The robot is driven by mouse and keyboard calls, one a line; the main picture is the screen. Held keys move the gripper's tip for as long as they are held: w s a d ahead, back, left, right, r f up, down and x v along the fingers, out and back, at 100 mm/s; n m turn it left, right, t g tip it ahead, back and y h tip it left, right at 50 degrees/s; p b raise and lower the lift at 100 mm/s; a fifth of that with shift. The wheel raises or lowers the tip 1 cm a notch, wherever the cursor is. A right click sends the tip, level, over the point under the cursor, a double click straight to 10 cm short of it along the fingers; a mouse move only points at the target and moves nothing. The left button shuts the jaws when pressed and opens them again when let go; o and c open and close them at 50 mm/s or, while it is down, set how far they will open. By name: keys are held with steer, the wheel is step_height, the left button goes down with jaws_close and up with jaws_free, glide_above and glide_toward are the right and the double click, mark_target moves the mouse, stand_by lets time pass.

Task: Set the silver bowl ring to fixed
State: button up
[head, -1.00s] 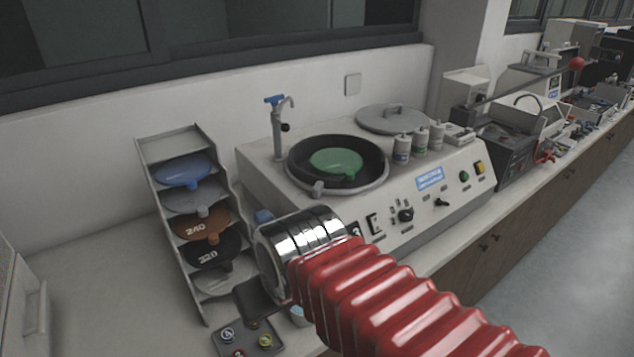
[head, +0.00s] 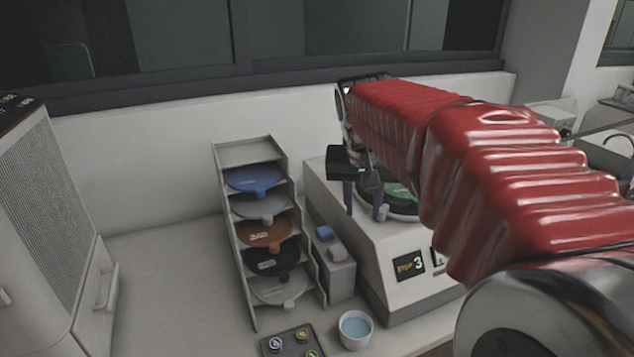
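The silver bowl ring (head: 408,218) circles the black bowl on the white grinding machine (head: 395,275). Only its near left part shows; my red-sleeved arm hides the rest. A small grey knob (head: 383,213) sits at the ring's near left edge. A green disc (head: 396,190) lies in the bowl, mostly hidden. My gripper (head: 365,212) points down at the left of the bowl. Its two dark fingers are apart with nothing visible between them. The right finger appears close to the knob; I cannot tell whether it touches.
A rack (head: 248,210) of coloured discs stands left of the machine. A cup of blue liquid (head: 355,330) and a small tray (head: 290,345) with several round pieces sit in front. A large grey cabinet (head: 45,215) stands far left. The counter between cabinet and rack is clear.

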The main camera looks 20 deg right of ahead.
mark_target(383, 208)
steer(key=w+d+r+m+h, duration=0.1)
steer(key=w+d+r+m, duration=0.1)
steer(key=d+r+m, duration=0.2)
step_height(383, 208, up, 3)
steer(key=shift+d+r+m, duration=0.1)
steer(key=shift+d+m, duration=0.2)
steer(key=shift+m, duration=0.1)
steer(key=shift+w, duration=0.1)
steer(key=x, duration=1.3)
steer(key=shift+d+f, duration=0.15)
steer(key=shift+f, duration=0.3)
steer(key=shift+c, duration=0.5)
jaws_close()
